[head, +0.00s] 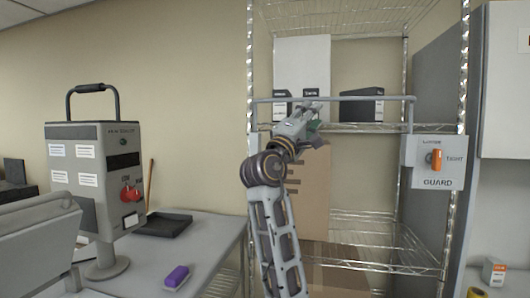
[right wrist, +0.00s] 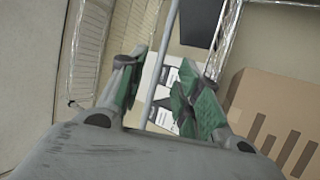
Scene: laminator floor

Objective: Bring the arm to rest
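My right arm reaches up in the middle of the head view, with its right gripper (head: 314,114) raised in front of the wire shelving, close to a horizontal grey bar (head: 360,98). In the right wrist view, the two green-padded fingers of the right gripper (right wrist: 160,75) stand apart. The bar (right wrist: 165,58) runs between them in the picture; I cannot tell if it lies in the grip or behind it. No held object shows. My left gripper is not in view.
A guard box (head: 435,163) with an orange knob (head: 437,160) hangs at the bar's right end. Wire shelving (head: 370,127) holds dark boxes and cardboard. At left, a control box (head: 105,160) stands by a grey table (head: 205,240) with a purple block (head: 176,277) and black tray (head: 165,224).

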